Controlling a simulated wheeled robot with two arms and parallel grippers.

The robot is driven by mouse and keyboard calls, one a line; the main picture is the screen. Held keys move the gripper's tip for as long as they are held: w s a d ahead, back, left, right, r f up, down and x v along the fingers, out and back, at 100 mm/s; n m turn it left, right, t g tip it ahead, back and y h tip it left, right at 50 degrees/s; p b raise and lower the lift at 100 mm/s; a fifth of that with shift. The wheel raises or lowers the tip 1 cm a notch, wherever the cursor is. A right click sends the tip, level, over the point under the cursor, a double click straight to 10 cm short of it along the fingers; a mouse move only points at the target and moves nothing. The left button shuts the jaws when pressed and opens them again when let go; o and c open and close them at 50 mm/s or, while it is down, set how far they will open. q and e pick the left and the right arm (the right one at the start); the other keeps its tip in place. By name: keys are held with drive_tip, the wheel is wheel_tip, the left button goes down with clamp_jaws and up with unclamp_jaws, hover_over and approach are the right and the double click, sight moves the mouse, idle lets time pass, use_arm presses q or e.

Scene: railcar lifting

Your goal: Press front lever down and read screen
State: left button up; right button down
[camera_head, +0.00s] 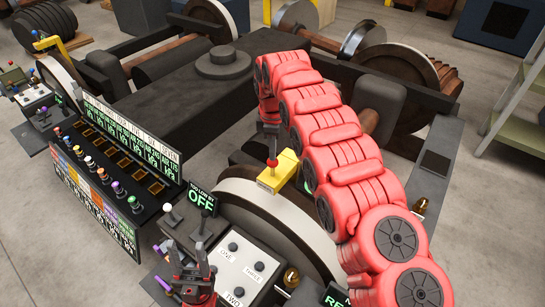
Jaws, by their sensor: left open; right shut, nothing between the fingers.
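A white-knobbed lever (168,210) stands left of the screen; a purple-handled lever (163,283) lies lower left. I cannot tell which is the front lever. My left gripper (192,268) is open at the box's left side, close to the purple handle. My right gripper (271,160) is shut and empty, pointing down beside a yellow block (279,171) above the wheel.
A dark railcar bogie (225,65) with wheels fills the middle and back. A rack (125,165) of coloured knobs and labelled panels stands at left. A second control box (35,98) is at far left. A partly cut-off screen (336,296) is at the bottom. My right arm hides part of the bogie.

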drive_tip(key=shift+f+b, duration=0.8)
drive_tip(key=shift+f, duration=0.6)
drive_tip(key=shift+r, duration=0.1)
drive_tip(key=shift+r, duration=1.05)
wheel_tip(320, 180, up, 2)
drive_tip(key=shift+r+p, duration=0.25)
drive_tip(key=shift+p, duration=0.4)
wheel_tip(320, 180, up, 2)
drive_tip(key=shift+r+p, duration=0.25)
drive_tip(key=shift+p, duration=0.85)
drive_tip(key=shift+f, duration=0.1)
